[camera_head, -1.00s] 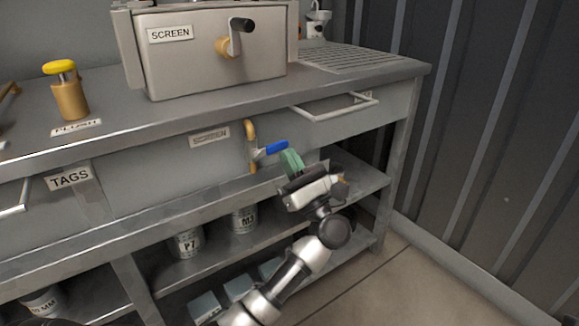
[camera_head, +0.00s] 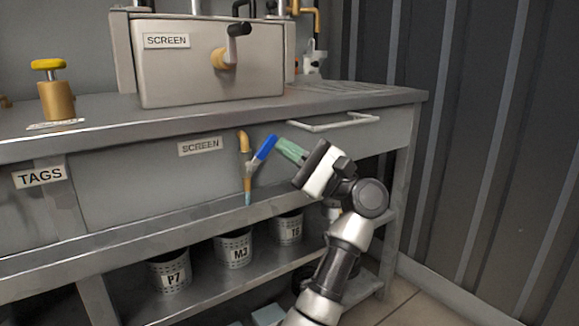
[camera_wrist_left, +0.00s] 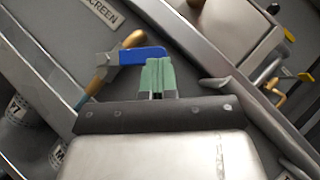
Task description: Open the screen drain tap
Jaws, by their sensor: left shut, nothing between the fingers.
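The screen drain tap (camera_head: 246,150) is a bent brass pipe on the front of the grey bench, right of a SCREEN label (camera_head: 200,146). Its blue lever handle (camera_head: 264,149) slants up to the right. A short pale-blue bit (camera_head: 248,198) shows at the tap's lower end; I cannot tell if it is water. My left gripper (camera_head: 279,143) has green fingers, shut and empty, just right of the handle. In the left wrist view the fingertips (camera_wrist_left: 157,62) are against or very near the edge of the blue handle (camera_wrist_left: 143,55). My right gripper is not in view.
A grey SCREEN box (camera_head: 210,75) with a crank stands on the bench. A drawer handle (camera_head: 335,122) sticks out right of the tap, close above my gripper. Labelled pots such as M3 (camera_head: 234,250) stand on the shelf below. A ribbed dark wall (camera_head: 480,150) is at the right.

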